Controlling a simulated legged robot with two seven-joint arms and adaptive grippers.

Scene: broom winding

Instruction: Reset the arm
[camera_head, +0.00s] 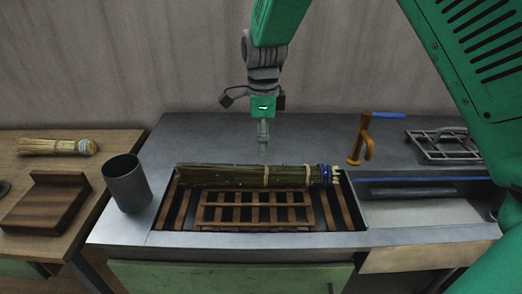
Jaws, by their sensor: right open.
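My right gripper (240,98) hangs at the top centre, open and empty, with its two dark fingers spread. It is above and behind the broom bundle (225,177), clear of it. The bundle is a long sheaf of dark green stalks with pale bands and a blue band near its right end. It lies level across the back of the slatted wooden rack (258,224), which is set in the grey worktop. My left gripper is not in view.
A grey cup (127,184) stands at the worktop's left. A small straw brush (55,147) and a wooden block (45,204) lie on the left table. An orange-brown upright (357,140), a blue rod (388,115) and a wire rack (445,146) are at the right.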

